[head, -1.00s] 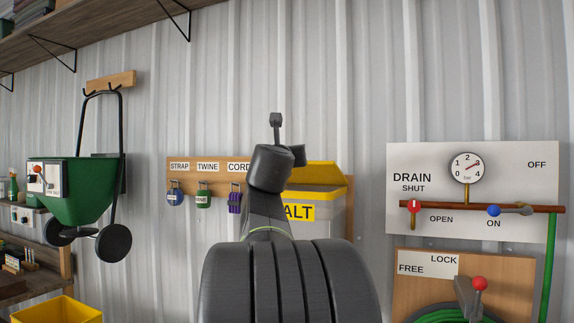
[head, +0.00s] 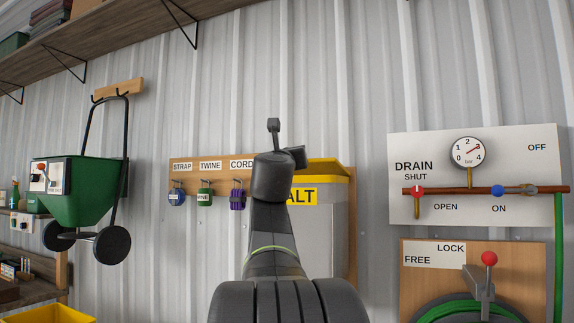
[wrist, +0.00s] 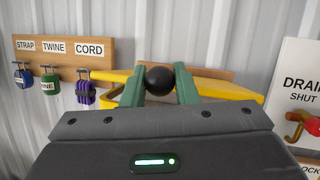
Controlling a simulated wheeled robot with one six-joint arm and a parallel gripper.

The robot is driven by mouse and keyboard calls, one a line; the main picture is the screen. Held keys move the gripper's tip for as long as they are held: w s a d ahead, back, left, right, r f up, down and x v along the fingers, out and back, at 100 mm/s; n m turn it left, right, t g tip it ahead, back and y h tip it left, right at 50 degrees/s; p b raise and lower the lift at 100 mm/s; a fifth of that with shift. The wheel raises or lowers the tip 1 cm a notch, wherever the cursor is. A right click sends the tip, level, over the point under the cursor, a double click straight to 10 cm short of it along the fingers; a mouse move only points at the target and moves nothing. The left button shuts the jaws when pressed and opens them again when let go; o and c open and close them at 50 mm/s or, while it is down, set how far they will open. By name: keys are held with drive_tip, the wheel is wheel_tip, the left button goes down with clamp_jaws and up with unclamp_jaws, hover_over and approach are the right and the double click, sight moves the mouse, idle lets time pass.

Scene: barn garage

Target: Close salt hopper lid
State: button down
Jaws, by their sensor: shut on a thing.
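The salt hopper (head: 332,225) is a grey bin on the wall with a yellow SALT label, partly hidden behind my arm in the head view. Its yellow lid (head: 328,167) shows as a thin band across the top, close above the bin. In the wrist view, the yellow lid (wrist: 228,90) spreads to both sides of my gripper (wrist: 159,82). The green fingers are shut on a round black knob (wrist: 160,79). The fingers are hidden behind my arm in the head view, and I cannot tell whether the lid rests fully on the rim.
Left of the hopper, strap, twine and cord (head: 237,196) hang on a wooden board (head: 219,180). At right are the drain panel (head: 440,205) and a hose reel with a red-knobbed lever (head: 489,259). A green spreader (head: 88,190) hangs at far left.

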drive_tip(key=shift+f+b, duration=2.15)
drive_tip(key=shift+b, duration=0.1)
drive_tip(key=c, duration=1.2)
unclamp_jaws()
drive_tip(key=shift+s, duration=0.1)
drive_tip(key=b+v, duration=0.3)
drive_tip(key=v, duration=1)
drive_tip(key=shift+s+f, duration=0.3)
drive_tip(key=shift+w, duration=0.1)
